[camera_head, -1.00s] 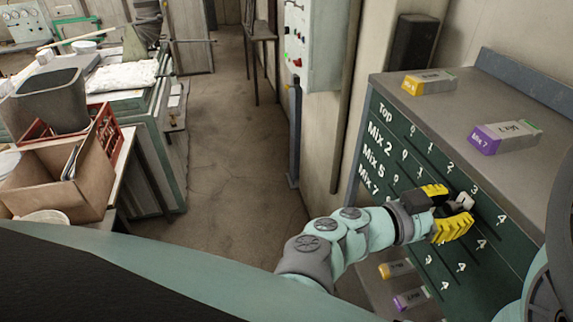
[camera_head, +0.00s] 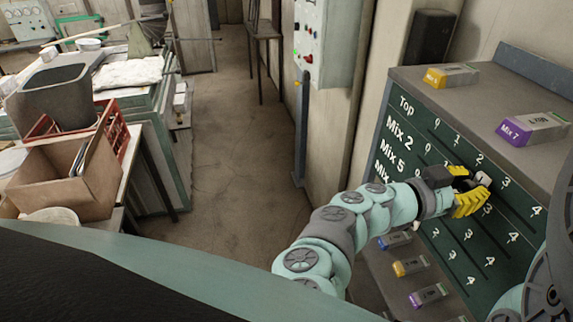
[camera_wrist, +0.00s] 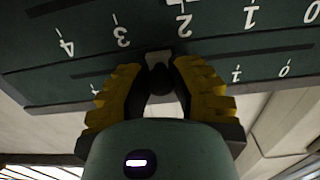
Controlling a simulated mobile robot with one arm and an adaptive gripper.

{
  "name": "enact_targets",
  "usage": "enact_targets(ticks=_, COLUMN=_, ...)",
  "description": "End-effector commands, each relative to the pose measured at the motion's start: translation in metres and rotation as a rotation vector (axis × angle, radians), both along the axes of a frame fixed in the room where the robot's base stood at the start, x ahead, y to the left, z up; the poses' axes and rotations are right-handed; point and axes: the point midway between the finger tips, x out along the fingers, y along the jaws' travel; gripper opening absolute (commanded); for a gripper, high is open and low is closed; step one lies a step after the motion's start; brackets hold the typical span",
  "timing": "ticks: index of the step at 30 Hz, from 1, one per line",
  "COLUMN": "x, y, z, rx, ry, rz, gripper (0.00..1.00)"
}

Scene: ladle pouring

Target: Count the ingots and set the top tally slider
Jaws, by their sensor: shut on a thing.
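The dark green tally board (camera_head: 510,255) is on the right, with rows labelled Top, Mix 2, Mix 5 and a partly hidden one. My gripper (camera_head: 478,188) is shut on a pale slider knob (camera_head: 483,178) just under the Top numbers, apparently between 2 and 3. The wrist view, upside down, shows the knob (camera_wrist: 158,58) between my yellow fingertips (camera_wrist: 158,75), on the slot line. Its exact mark is hidden by the fingers. A yellow-ended ingot (camera_head: 451,76) and a purple-ended Mix 7 ingot (camera_head: 532,128) lie on the cabinet top.
Blue (camera_head: 394,240), orange (camera_head: 410,265) and purple (camera_head: 428,295) labelled blocks lie on a shelf below the board. A control box (camera_head: 322,40) hangs on the wall. A cardboard box (camera_head: 65,180) and red crate (camera_head: 112,124) stand left. The floor between is clear.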

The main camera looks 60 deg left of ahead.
Motion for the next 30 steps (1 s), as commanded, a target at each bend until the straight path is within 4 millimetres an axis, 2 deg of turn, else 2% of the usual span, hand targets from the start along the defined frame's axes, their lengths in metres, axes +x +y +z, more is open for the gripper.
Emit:
enact_targets(ticks=3, x=0.007, y=0.015, z=-0.004, rx=0.002, ry=0.008, rz=0.009, gripper=0.0)
enact_targets(ticks=7, x=0.009, y=0.024, z=-0.003, rx=0.0, ry=0.008, rz=0.011, gripper=0.0)
enact_targets(ticks=19, x=0.01, y=0.026, z=-0.002, rx=-0.002, ry=0.007, rz=0.01, gripper=0.0)
enact_targets(ticks=20, x=0.01, y=0.026, z=-0.002, rx=-0.002, ry=0.007, rz=0.01, gripper=0.25)
enact_targets(ticks=27, x=0.01, y=0.026, z=-0.001, rx=-0.003, ry=0.004, rz=0.008, gripper=0.5)
enact_targets(ticks=30, x=0.01, y=0.025, z=-0.001, rx=-0.003, ry=0.004, rz=0.007, gripper=0.57)
